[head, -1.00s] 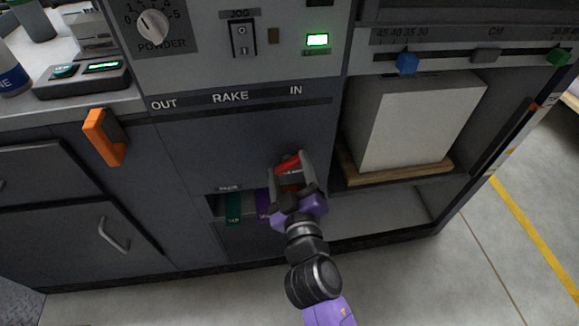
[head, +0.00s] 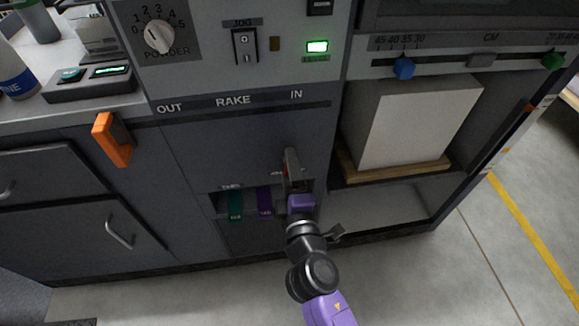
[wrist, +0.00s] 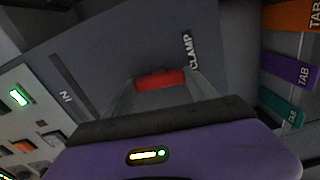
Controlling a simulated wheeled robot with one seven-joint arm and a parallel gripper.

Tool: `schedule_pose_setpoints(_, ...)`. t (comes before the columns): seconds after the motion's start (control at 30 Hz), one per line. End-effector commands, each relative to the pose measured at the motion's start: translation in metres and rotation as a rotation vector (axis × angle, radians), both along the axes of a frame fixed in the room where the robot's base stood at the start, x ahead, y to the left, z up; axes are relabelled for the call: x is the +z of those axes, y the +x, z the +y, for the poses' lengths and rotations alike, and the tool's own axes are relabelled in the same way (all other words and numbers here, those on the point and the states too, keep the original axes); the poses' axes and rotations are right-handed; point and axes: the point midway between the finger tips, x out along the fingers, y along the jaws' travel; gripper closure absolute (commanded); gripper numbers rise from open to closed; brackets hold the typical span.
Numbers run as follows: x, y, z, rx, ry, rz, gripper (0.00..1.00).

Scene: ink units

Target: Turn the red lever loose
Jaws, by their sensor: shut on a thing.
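The red lever (wrist: 160,80) lies between my two fingers in the wrist view, next to the CLAMP label on the grey panel. My gripper (head: 290,165) is at the panel below the word IN and is shut on the lever. In the wrist view my gripper's fingers (wrist: 158,88) reach to both ends of the red part. The lever's pivot is hidden.
A recess left of my gripper holds a green tab (head: 235,205) and a purple tab (head: 264,201). An orange handle (head: 112,139) sticks out at the left. A white paper stack (head: 405,125) stands on a wooden board at the right. The floor in front is clear.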

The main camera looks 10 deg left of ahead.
Motion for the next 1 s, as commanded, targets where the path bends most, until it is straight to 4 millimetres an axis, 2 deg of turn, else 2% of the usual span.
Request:
schedule_pose_setpoints(0.3,-0.0013,-0.0009,0.0007,0.002,-0.102,-0.028,0.75)
schedule_pose_setpoints(0.8,-0.0019,-0.0011,0.0008,0.002,-0.122,-0.033,0.75)
schedule_pose_setpoints(0.83,-0.0019,-0.0011,0.0008,0.002,-0.122,-0.033,0.33)
schedule_pose_setpoints(0.93,-0.0018,-0.0009,0.0008,0.001,-0.121,-0.033,0.13)
schedule_pose_setpoints(1.0,-0.0014,-0.0007,0.0006,0.001,-0.12,-0.032,0.13)
